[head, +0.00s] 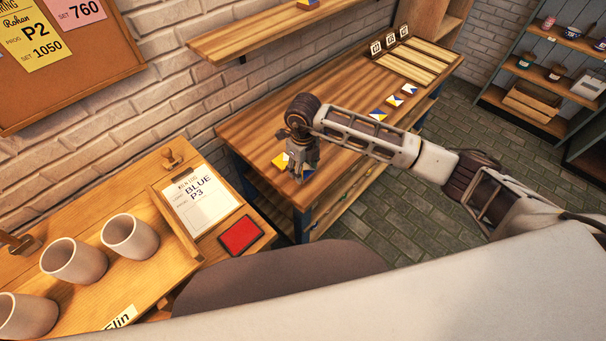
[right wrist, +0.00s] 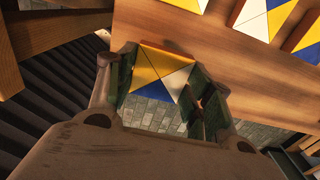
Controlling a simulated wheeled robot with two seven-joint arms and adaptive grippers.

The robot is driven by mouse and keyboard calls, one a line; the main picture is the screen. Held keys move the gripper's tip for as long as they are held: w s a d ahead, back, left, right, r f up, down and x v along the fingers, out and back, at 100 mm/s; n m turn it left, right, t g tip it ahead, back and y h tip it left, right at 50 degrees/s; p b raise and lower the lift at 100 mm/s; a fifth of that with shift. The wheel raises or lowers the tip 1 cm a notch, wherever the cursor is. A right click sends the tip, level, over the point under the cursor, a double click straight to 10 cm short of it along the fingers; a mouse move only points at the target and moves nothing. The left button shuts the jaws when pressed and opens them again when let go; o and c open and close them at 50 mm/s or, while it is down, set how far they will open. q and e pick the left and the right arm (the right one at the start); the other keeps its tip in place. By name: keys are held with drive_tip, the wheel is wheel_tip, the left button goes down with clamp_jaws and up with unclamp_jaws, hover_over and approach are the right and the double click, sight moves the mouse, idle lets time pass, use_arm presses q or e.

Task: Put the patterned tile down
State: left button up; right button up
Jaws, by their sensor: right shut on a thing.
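My right gripper (head: 298,172) is at the front edge of the wooden workbench (head: 250,128). It is shut on a patterned tile, which shows between the fingers in the right wrist view (right wrist: 163,70). The tile's face has yellow, white and blue triangles. Past its near side I see the paved floor, so it is at the bench edge; I cannot tell whether it touches the wood. In the head view a yellow and white piece (head: 281,160) shows beside the fingers, partly hidden by them. My left gripper is not in view.
Other patterned tiles (head: 395,100) lie in a row on the bench, beyond my right forearm. A slatted tray (head: 420,60) with marked squares is at the far end. A shelf (head: 265,32) hangs above. Cups (head: 130,237) and a clipboard (head: 200,200) are on the left table.

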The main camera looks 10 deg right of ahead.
sight(303, 170)
drive_tip(key=shift+f, duration=0.1)
drive_tip(key=shift+f, duration=1.75)
drive_tip(key=shift+f, duration=0.2)
drive_tip(key=o, duration=0.8)
drive_tip(key=shift+o, duration=1.4)
